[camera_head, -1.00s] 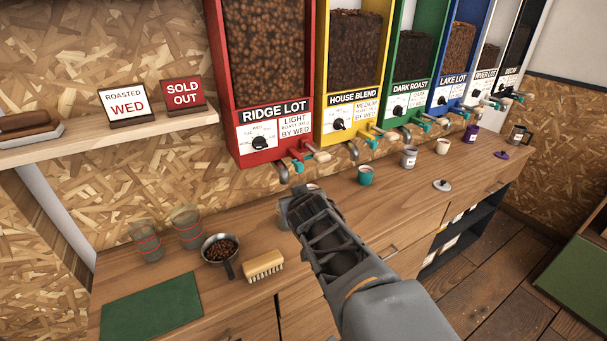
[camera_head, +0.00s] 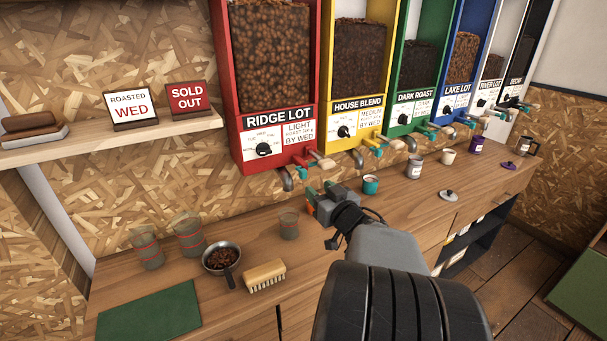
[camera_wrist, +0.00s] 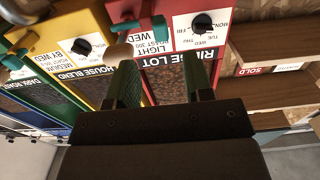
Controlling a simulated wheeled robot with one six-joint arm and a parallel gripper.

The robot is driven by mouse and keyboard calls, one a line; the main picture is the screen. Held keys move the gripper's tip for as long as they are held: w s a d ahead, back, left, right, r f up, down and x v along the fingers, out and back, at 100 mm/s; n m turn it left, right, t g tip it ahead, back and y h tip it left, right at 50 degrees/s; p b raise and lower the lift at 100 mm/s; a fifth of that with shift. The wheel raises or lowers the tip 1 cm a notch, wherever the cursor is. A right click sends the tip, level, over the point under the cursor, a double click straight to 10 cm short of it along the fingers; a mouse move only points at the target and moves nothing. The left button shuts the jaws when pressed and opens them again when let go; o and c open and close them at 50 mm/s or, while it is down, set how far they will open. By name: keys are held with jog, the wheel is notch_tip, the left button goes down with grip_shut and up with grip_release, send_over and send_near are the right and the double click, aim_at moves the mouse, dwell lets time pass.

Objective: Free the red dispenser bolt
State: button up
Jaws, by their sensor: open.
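The red dispenser (camera_head: 232,130), labelled RIDGE LOT, hangs on the wall. At its lower edge are a metal spout (camera_head: 287,182) and a fitting with a pale wooden handle (camera_head: 323,163) and teal parts. I cannot tell clearly which part is the bolt. My gripper (camera_head: 316,198) is open and empty, below and slightly right of this fitting, apart from it. In the wrist view the dispenser (camera_wrist: 180,38) appears upside down. There the wooden handle (camera_wrist: 127,51) and a teal part (camera_wrist: 159,28) show around and beyond my left finger. Nothing visible lies between the fingers.
A glass (camera_head: 289,224) and a teal cup (camera_head: 370,185) flank my gripper on the counter. More glasses (camera_head: 189,236), a scoop of beans (camera_head: 222,257) and a brush (camera_head: 265,275) stand left. The yellow dispenser's spout (camera_head: 357,158) is close on the right.

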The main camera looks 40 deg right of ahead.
aim_at(305, 177)
jog(key=w, duration=0.5)
jog(key=w+d, duration=0.1)
jog(key=w, duration=0.2)
jog(key=shift+w+p, duration=0.3)
jog(key=shift+w, duration=0.05)
jog(key=shift+c, duration=0.2)
grip_shut()
